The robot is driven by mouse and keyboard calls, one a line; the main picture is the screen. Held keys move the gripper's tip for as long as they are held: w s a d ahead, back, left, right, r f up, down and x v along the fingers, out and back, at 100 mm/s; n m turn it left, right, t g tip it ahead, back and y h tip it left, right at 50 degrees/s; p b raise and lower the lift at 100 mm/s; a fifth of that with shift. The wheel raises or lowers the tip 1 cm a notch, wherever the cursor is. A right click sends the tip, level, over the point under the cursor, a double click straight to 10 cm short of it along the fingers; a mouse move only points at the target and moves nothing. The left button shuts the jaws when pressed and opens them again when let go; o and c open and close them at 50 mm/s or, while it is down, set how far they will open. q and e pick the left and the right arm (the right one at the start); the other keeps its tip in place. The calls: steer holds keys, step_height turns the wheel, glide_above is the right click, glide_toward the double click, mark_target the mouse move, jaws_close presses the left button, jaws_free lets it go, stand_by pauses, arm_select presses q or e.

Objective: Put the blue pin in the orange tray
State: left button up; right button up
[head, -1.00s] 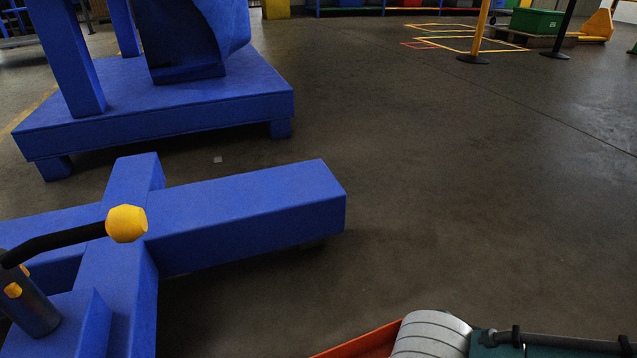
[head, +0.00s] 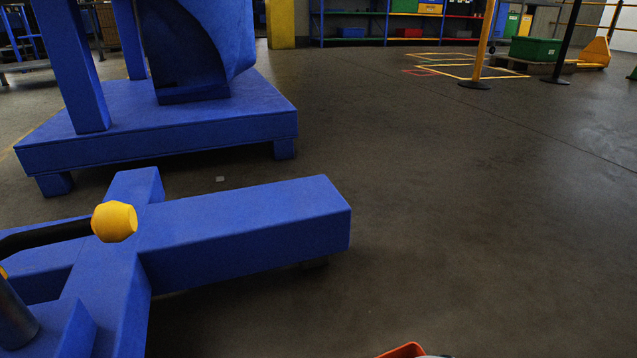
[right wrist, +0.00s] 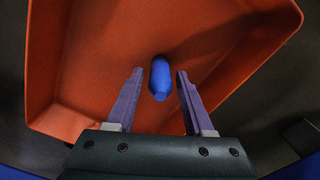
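The orange tray (right wrist: 95,60) fills most of the right wrist view. Only a small corner of the tray (head: 404,350) shows at the bottom edge of the head view. The blue pin (right wrist: 160,78) shows against the tray's floor, inside its walls. I cannot tell for sure whether it touches the floor. My right gripper (right wrist: 157,88) is open above the tray, with a finger on each side of the pin and a gap to both. My left gripper is in neither view.
A blue fixture beam (head: 250,220) lies low at the left, with a yellow knob (head: 115,222) on a black lever. A blue platform (head: 160,138) with uprights stands behind it. A green crate (head: 535,49) and posts stand far right. The floor between is clear.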

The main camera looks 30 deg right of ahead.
steer(key=shift+o, duration=0.5)
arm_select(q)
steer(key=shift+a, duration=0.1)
arm_select(e)
steer(key=shift+r, duration=0.1)
step_height(320, 180, up, 11)
steer(key=p, duration=1)
steer(key=shift+r, duration=0.2)
steer(key=a+r+m+t+y, duration=0.15)
steer(key=a+r+m, duration=0.25)
steer(key=r+m, duration=0.6)
arm_select(q)
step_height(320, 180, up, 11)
steer(key=shift+p, duration=0.35)
arm_select(e)
steer(key=s+d+r+m+t+h, duration=0.1)
steer(key=d+r+m+t, duration=0.1)
steer(key=d+r+m, duration=0.3)
step_height(320, 180, up, 3)
steer(key=m, duration=0.4)
steer(key=shift+s+r, duration=0.2)
steer(key=shift+s, duration=0.05)
